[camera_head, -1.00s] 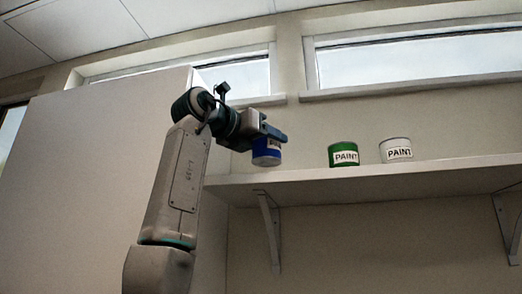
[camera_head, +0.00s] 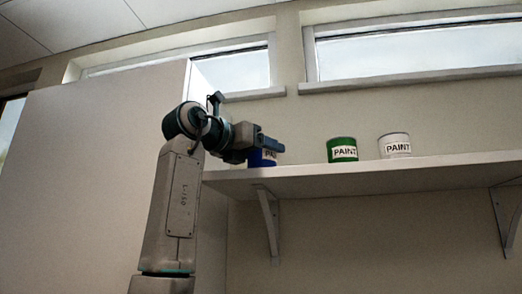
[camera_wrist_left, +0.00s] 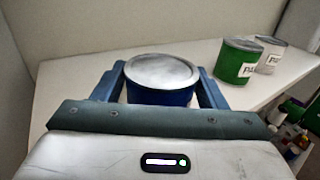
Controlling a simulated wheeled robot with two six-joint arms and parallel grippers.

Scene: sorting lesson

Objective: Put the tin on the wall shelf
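The blue paint tin (camera_head: 262,159) is at the left end of the wall shelf (camera_head: 370,180). My left gripper (camera_head: 262,144) is around it from the left. In the left wrist view, the tin (camera_wrist_left: 160,80) with its pale lid stands upright between the two blue fingers of my left gripper (camera_wrist_left: 160,72), whose tips meet its sides. The shelf's front edge hides the tin's base in the head view, so I cannot tell whether it touches the board. My right gripper is not in view.
A green paint tin (camera_head: 342,149) and a white paint tin (camera_head: 394,145) stand on the shelf to the right, with bare board between the blue tin and the green one. A tall pale panel (camera_head: 90,180) is at left. Brackets (camera_head: 268,222) hold the shelf below.

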